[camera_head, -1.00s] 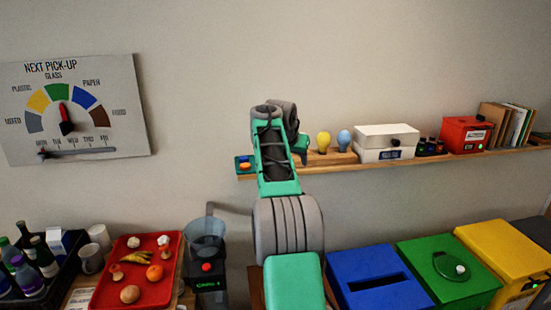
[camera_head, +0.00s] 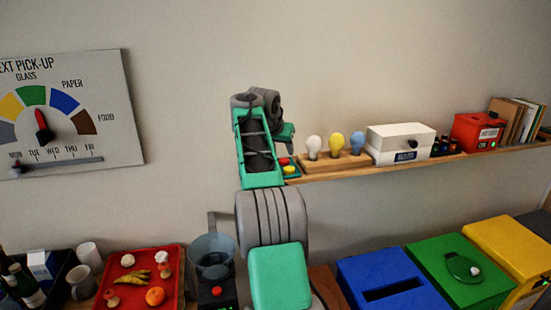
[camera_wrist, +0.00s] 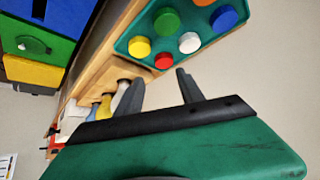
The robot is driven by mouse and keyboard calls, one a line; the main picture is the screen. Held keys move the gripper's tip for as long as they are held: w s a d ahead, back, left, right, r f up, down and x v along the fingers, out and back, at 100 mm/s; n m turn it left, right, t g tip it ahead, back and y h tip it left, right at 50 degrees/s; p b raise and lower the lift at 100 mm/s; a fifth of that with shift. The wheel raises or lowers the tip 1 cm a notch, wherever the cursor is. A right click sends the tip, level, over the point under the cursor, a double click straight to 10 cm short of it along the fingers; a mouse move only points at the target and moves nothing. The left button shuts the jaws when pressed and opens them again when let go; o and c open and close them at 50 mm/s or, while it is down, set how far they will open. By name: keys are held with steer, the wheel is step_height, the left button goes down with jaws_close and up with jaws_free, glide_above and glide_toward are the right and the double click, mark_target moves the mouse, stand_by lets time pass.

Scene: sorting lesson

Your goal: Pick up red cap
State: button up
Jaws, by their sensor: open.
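The red cap (camera_wrist: 164,61) is a small round knob on a teal board (camera_wrist: 144,58) in the wrist view, between a yellow cap (camera_wrist: 140,47) and a white cap (camera_wrist: 189,43). My gripper (camera_wrist: 156,82) is open and empty, its two fingers apart and pointing towards the board. In the picture the red cap lies just beyond the gap between the fingertips, with no contact visible. In the head view the board (camera_head: 293,174) sits at the left end of the wall shelf, partly hidden by my arm, and my fingers cannot be made out.
Light bulbs in a wooden holder (camera_head: 343,165) stand beside the board on the shelf (camera_head: 420,160). A white box (camera_head: 400,140) and a red box (camera_head: 477,131) stand further right. Below are blue (camera_head: 390,272), green (camera_head: 440,250) and yellow (camera_head: 510,245) bins and a red tray (camera_head: 136,292).

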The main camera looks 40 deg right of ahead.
mark_target(284, 160)
steer(key=shift+w, duration=0.35)
steer(key=shift+w+f, duration=0.2)
steer(key=shift+w, duration=0.05)
steer(key=p+x, duration=0.1)
steer(key=x, duration=0.6)
steer(key=shift+d+f, duration=0.15)
steer(key=shift+f, duration=0.15)
steer(key=shift+s, duration=0.1)
steer(key=shift+c, duration=0.3)
jaws_close()
